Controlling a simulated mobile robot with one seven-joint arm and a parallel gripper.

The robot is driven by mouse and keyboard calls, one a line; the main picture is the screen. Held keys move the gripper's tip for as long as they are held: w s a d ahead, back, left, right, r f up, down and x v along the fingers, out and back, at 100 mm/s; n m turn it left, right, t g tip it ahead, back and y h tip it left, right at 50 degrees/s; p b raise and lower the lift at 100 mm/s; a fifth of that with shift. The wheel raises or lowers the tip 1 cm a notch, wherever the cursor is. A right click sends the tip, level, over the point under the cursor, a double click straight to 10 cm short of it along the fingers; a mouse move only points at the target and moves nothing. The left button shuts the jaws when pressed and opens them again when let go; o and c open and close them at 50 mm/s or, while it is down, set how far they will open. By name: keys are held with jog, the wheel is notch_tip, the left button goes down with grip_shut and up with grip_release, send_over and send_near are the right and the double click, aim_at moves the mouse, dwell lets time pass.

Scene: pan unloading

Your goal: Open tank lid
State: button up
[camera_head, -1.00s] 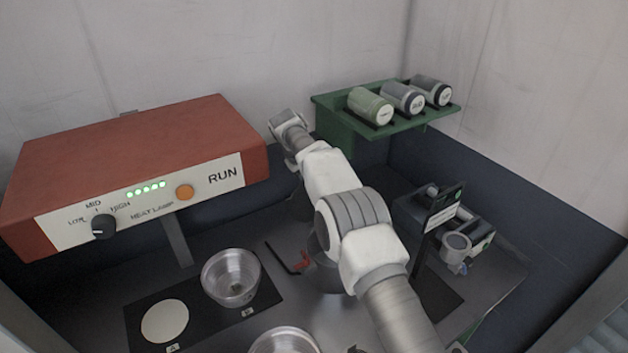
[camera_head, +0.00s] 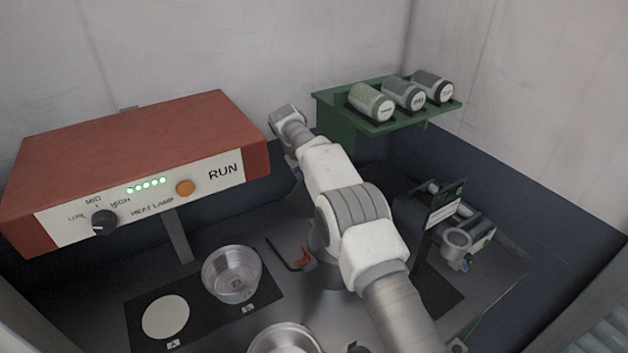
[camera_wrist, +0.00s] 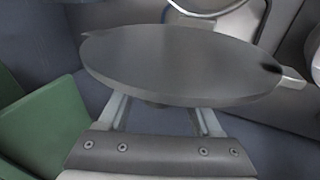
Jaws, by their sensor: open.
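A round, flat grey disc (camera_wrist: 180,60) fills the upper middle of the wrist view. It looks like a lid, with a small projecting piece at its right edge. My gripper (camera_wrist: 160,112) is open, its two pale fingers spread below the disc's near edge. Their tips are partly hidden by the disc, and I cannot tell whether they touch it. The head view shows my arm, but I cannot make out the gripper there. A tank is not clearly identifiable.
A red heat-lamp box (camera_head: 140,165) is at left. A clear bowl (camera_head: 232,274) stands on a black mat (camera_head: 140,312); a round vessel (camera_head: 285,340) is at the bottom edge. A green shelf (camera_head: 340,118) holds cylinders. A green block (camera_wrist: 45,125) is left of my gripper.

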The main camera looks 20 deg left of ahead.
jog(key=v, duration=1.7)
jog(key=shift+s+f, duration=0.1)
